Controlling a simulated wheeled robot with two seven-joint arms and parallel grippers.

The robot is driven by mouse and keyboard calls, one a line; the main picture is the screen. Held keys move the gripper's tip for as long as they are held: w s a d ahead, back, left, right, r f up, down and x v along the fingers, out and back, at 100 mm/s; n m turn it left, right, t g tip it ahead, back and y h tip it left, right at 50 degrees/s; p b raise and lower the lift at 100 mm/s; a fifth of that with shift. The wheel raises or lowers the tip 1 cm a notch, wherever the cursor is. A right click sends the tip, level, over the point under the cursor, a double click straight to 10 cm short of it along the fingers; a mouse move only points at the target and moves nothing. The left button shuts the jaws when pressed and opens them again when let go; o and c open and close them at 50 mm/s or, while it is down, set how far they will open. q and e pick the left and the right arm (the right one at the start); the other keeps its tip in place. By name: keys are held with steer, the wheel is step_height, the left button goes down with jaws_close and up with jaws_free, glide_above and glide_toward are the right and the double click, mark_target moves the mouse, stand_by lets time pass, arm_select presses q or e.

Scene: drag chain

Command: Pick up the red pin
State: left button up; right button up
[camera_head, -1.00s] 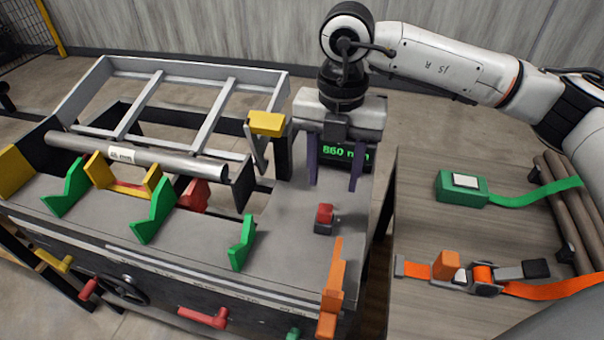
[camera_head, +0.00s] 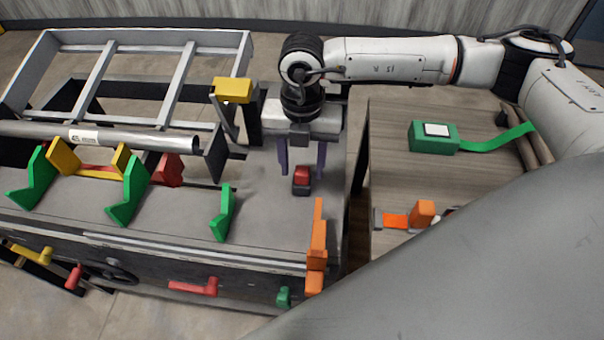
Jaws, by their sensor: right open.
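A small red block on a dark base (camera_head: 301,176), probably the red pin, stands on the grey top of the workbench (camera_head: 270,215), near its right end. My right gripper (camera_head: 302,168) points down over it from behind. Its two purple fingers are apart, one to the left and one to the right of the red block in the picture. I cannot tell whether the fingertips are level with it or still above it. Nothing is held. My left gripper is not in view.
An orange upright piece (camera_head: 317,240) stands at the bench's front right. Green V-shaped supports (camera_head: 223,213) and a steel tube (camera_head: 120,138) lie to the left. A yellow-topped post (camera_head: 232,90) is left of my gripper. A large grey surface hides the lower right.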

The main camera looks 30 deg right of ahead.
mark_target(302, 170)
jaws_close()
steer(key=shift+r, duration=0.1)
step_height(302, 170, up, 10)
steer(key=b, duration=0.1)
stand_by(0.5)
